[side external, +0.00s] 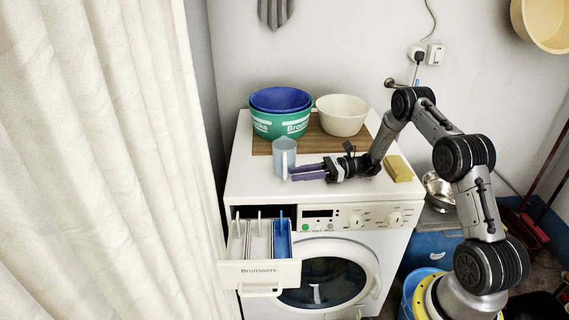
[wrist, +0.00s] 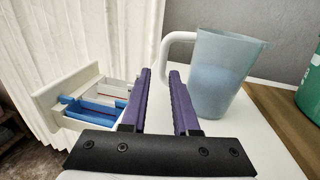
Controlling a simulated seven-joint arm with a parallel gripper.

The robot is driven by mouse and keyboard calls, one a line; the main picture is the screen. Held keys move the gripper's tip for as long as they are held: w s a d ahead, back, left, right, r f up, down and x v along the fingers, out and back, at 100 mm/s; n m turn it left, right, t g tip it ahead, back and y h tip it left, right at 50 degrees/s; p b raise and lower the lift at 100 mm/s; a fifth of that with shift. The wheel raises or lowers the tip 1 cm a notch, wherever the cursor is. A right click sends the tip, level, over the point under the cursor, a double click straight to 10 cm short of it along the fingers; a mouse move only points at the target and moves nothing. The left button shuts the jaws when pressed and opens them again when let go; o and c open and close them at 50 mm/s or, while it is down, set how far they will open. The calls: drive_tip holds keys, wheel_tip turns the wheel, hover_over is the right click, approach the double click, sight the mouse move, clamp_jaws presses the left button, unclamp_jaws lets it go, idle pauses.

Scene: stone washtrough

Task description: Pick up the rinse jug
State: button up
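The rinse jug (side external: 284,153) is pale translucent blue and stands upright on top of the white washing machine. Its white handle faces the machine's front in the side view. In the wrist view the jug (wrist: 222,75) is at the right, with its white handle (wrist: 176,50) pointing left. My gripper (side external: 294,171) has two purple fingers, low over the machine top and pointing left beside the jug.
Behind are a wooden board (side external: 262,146), stacked green (side external: 268,126) and blue bowls and a cream bowl (side external: 343,115). A yellow sponge (side external: 398,168) lies at the right. The detergent drawer (side external: 258,270) is pulled out at the front left. The white machine top (side external: 247,184) has free room in front.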

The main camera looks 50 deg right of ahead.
drive_tip(key=x, duration=0.7)
drive_tip(key=shift+w, duration=0.25)
drive_tip(key=shift+c, duration=0.3)
clamp_jaws()
drive_tip(key=shift+r, duration=0.15)
idle(0.7)
